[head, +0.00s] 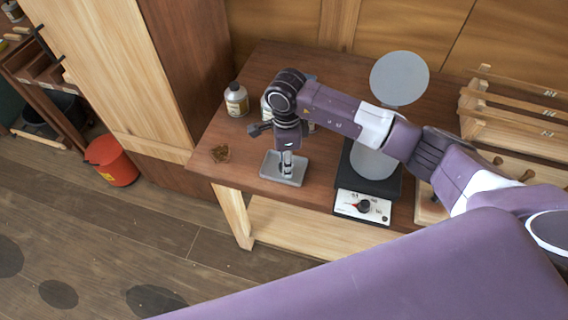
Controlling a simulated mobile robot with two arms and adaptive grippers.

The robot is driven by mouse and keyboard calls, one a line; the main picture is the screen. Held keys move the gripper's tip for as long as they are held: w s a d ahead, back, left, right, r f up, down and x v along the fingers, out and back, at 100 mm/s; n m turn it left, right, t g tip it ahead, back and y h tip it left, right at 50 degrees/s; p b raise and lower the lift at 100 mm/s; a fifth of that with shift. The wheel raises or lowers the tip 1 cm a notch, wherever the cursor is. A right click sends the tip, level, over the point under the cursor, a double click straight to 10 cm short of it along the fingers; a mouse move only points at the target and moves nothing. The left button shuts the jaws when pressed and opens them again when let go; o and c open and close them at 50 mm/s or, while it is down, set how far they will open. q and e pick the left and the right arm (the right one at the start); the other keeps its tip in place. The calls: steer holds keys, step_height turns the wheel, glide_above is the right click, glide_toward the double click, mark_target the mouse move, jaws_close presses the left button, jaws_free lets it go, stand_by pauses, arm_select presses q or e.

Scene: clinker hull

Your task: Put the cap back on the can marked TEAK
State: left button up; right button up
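A pale can or bottle with a dark top and a tan label (236,100) stands at the left back of the wooden bench. Another pale container (266,108) is mostly hidden behind my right arm. The label lettering is too small to read, so I cannot tell which is TEAK. My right gripper (286,172) points down over a shallow grey tray (270,175) near the bench's front edge. Its fingers look close together, but whether they hold anything is unclear. I cannot make out a loose cap. My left gripper is not in view.
A hotplate-like device with a dial (362,207) and an upright grey disc (399,78) stand right of the tray. A wooden rack (515,115) is at right. A red bin (111,161) stands on the floor.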

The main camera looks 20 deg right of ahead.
steer(key=shift+c, duration=0.5)
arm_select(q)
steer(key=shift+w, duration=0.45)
arm_select(e)
steer(key=c, duration=0.4)
steer(key=shift+o, duration=0.2)
steer(key=shift+r, duration=0.15)
